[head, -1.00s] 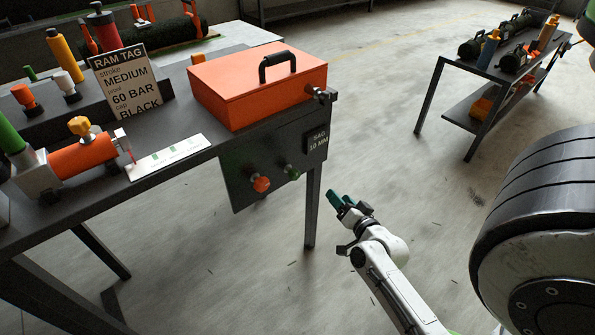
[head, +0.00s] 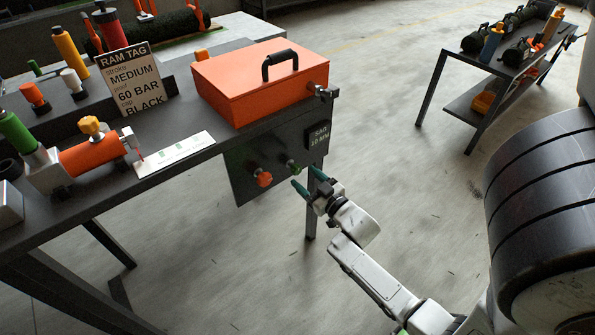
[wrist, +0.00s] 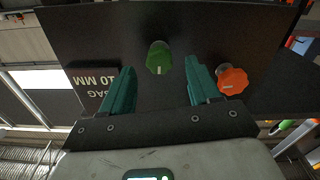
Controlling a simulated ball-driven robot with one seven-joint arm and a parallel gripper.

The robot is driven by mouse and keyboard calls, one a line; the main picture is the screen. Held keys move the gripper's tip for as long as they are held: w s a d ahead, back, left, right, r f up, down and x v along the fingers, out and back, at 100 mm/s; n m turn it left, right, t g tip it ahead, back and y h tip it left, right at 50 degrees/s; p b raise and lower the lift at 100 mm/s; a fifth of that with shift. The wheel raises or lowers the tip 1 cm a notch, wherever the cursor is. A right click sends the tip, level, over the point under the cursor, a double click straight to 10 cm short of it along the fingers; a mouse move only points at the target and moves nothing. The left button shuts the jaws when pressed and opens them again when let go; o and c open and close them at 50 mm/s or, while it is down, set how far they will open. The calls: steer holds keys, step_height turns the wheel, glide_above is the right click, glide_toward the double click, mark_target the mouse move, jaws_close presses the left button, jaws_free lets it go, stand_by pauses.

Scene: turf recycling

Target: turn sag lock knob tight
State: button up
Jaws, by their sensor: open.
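A dark panel (head: 240,182) hangs below the front edge of the workbench, with a green knob (head: 294,168) and an orange knob (head: 264,179) on it. A "SAG 10 MM" label (head: 318,136) is to their upper right. Neither knob is marked as the lock. My gripper (head: 307,179) is open and empty, just right of the green knob in the head view. In the wrist view, the green knob (wrist: 159,57) lies ahead between the teal fingers, apart from both. The orange knob (wrist: 232,79) is outside them, close to the right finger.
A table leg (head: 313,218) stands behind my gripper. The floor to the right is clear up to a second bench (head: 500,70).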

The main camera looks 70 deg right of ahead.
mark_target(299, 172)
steer(key=shift+b+x, duration=0.3)
steer(key=shift+x, duration=2)
steer(key=shift+c, duration=0.3)
steer(key=c, duration=1)
steer(key=shift+f, duration=0.1)
steer(key=shift+n+b, duration=0.3)
steer(key=shift+b, duration=0.1)
steer(key=o, duration=1.1)
steer(key=shift+c, duration=0.2)
